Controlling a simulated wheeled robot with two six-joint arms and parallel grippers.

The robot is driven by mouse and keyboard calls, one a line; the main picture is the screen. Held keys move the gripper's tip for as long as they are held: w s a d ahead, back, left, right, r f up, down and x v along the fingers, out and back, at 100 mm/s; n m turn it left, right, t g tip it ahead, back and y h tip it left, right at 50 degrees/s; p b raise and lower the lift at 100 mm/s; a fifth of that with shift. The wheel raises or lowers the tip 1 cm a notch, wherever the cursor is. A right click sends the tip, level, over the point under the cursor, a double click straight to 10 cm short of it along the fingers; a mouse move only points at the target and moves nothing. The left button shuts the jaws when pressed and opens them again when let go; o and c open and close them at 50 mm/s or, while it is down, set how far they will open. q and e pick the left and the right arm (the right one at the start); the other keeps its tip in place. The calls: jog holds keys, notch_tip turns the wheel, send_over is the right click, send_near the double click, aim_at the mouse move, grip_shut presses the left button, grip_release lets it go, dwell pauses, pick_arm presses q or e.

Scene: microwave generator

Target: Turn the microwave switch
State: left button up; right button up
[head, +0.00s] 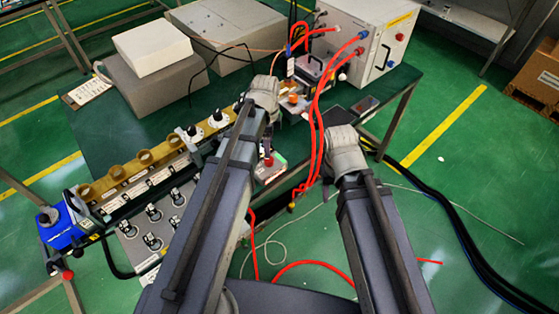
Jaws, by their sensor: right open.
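A white box-shaped unit (372,45), which looks like the microwave generator, stands at the back right of the green table. Its front has a black handle, blue and red fittings and a red knob (400,37). I cannot tell which part is the switch. My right gripper (341,135) is in front of the unit, near the table's right front edge and apart from the unit. It is open, with its fingers mostly hidden by the wrist. My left gripper (266,90) is over the middle of the table, left of the unit. Its fingers are hidden.
Red hoses (318,110) hang between my grippers. Grey boxes (222,32) stand at the back. A panel with several black switches (153,212), a brass-coloured rack (117,172) and a blue device (68,222) are at left. Black cables (445,205) lie on the right floor.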

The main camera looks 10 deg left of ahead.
aim_at(269, 162)
pick_arm(q)
jog(key=shift+f, duration=0.1)
notch_tip(269, 162, down, 8)
jog(key=b, duration=0.8)
jog(key=shift+r, duration=0.2)
grip_shut()
